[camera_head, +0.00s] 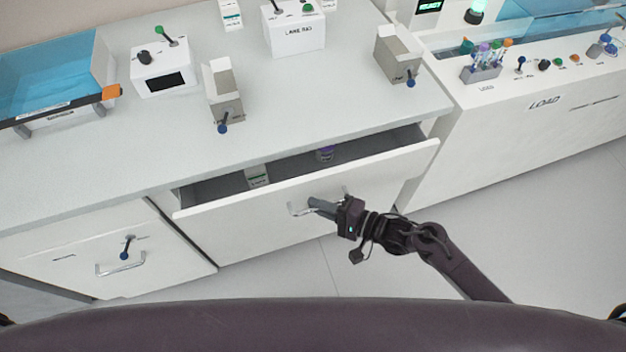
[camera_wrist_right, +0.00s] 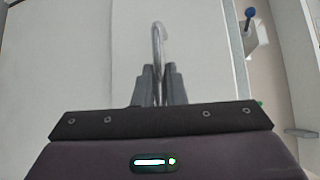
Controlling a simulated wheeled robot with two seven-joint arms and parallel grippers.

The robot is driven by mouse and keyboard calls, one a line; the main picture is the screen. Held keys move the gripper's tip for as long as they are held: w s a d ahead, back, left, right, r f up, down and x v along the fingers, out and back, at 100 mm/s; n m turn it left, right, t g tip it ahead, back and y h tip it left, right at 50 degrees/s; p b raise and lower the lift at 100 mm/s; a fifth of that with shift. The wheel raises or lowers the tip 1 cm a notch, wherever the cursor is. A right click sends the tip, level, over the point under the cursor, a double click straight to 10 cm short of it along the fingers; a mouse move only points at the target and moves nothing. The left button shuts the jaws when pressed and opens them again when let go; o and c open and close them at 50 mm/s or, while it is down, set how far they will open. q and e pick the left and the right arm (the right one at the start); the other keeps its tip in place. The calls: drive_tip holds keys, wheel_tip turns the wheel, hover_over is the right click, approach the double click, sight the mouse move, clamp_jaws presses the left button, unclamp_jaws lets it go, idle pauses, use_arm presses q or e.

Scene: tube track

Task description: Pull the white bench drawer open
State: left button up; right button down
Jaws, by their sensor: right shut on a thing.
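The white bench drawer (camera_head: 250,222) stands partly open below the grey benchtop. Inside it I see a small white box (camera_head: 257,176) and a purple-capped item (camera_head: 325,154). My right gripper (camera_head: 314,203) is at the middle of the drawer front, shut on the drawer's metal handle (camera_head: 298,209). In the right wrist view the handle (camera_wrist_right: 158,45) stands between the two fingers (camera_wrist_right: 160,88). Part of the handle is hidden behind the gripper. My left gripper is not in view.
Another white front with a handle (camera_head: 120,268) is at the lower left. Small holders (camera_head: 223,95) and white devices (camera_head: 163,72) stand on the benchtop (camera_head: 90,165). A white machine marked LOAD (camera_head: 530,125) stands at the right. The floor (camera_head: 545,220) before it is clear.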

drive_tip(key=s+d+p, duration=0.3)
drive_tip(key=s+p, duration=0.1)
drive_tip(key=s, duration=0.6)
drive_tip(key=s+d+p, duration=0.3)
drive_tip(key=s, duration=0.8)
drive_tip(key=shift+d+p, duration=0.35)
drive_tip(key=shift+d, duration=0.05)
drive_tip(key=c, duration=1.8)
unclamp_jaws()
drive_tip(key=shift+o, duration=0.2)
drive_tip(key=v, duration=0.8)
drive_tip(key=shift+b, duration=0.4)
drive_tip(key=shift+f, duration=0.15)
